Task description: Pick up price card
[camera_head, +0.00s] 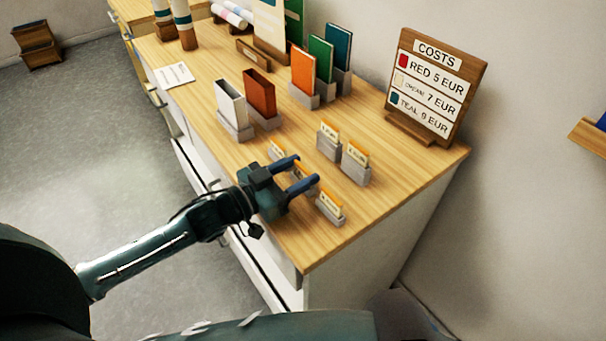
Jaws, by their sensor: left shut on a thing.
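Small price cards with orange tops stand in grey holders near the table's front right. They include one at the front (331,203), two behind (329,132) (356,153) and one left of my gripper (277,148). My left gripper (306,170) reaches in from the left, its two blue fingers on either side of another price card (303,168). It is shut on that card, which the fingers partly hide. I cannot tell whether the card is clear of its holder. My right gripper is out of view.
White (231,104) and rust-coloured (260,94) pieces stand in grey holders behind my gripper. Orange, green and teal panels (303,72) stand farther back. A wooden COSTS board (435,85) stands at the right. The table's front right corner (310,250) is clear.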

